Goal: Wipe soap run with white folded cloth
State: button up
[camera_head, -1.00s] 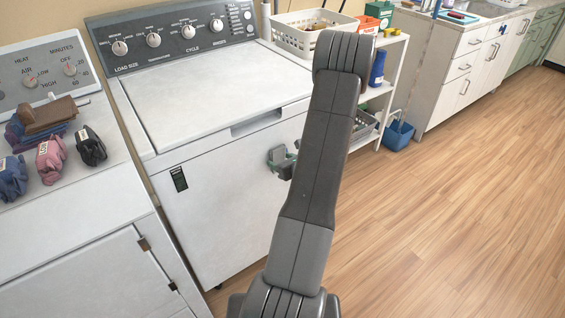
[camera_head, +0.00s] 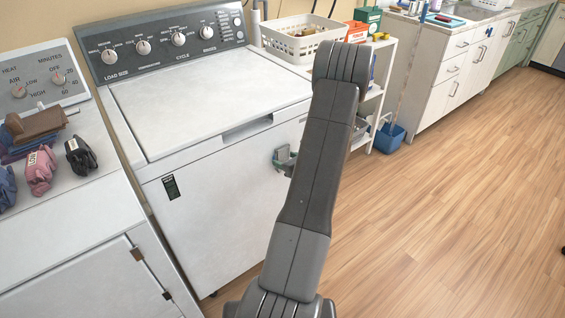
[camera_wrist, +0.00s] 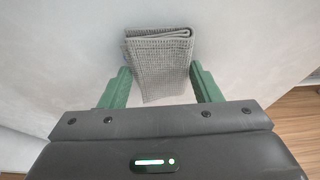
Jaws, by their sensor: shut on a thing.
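My gripper (camera_wrist: 163,92) is shut on the folded cloth (camera_wrist: 160,62), which looks greyish-white and waffle-textured in the wrist view. The green fingers stand on both sides of the cloth. The cloth is right before the pale front panel of the washer (camera_head: 225,200); I cannot tell whether it touches it. In the head view my gripper (camera_head: 284,160) shows small at the washer's front, partly hidden behind my arm. No soap run can be made out; my arm, the gripper and the cloth cover part of the panel.
A dryer (camera_head: 75,240) with several small bundles on top stands at the left. A shelf cart with a white basket (camera_head: 300,42) stands right of the washer. A blue bucket (camera_head: 389,137) is on the floor beside it. The wooden floor (camera_head: 450,200) at the right is clear.

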aim_at(268, 164)
jog(key=shift+s+a+f+b, duration=0.1)
jog(key=shift+s+a+b, duration=0.1)
jog(key=shift+b, duration=0.95)
jog(key=shift+s+a+b, duration=0.3)
jog(key=shift+s+a, duration=0.1)
jog(key=shift+a, duration=0.1)
jog(key=shift+s+a+b, duration=0.5)
jog(key=shift+a+b, duration=0.05)
jog(key=shift+a, duration=0.25)
jog(key=shift+s+a+b, duration=0.5)
jog(key=shift+a+b, duration=0.05)
jog(key=shift+a, duration=0.2)
jog(key=s+d+b, duration=0.1)
jog(key=s+d, duration=0.2)
jog(key=s, duration=0.1)
jog(key=shift+s+d, duration=0.3)
jog(key=shift+s, duration=0.1)
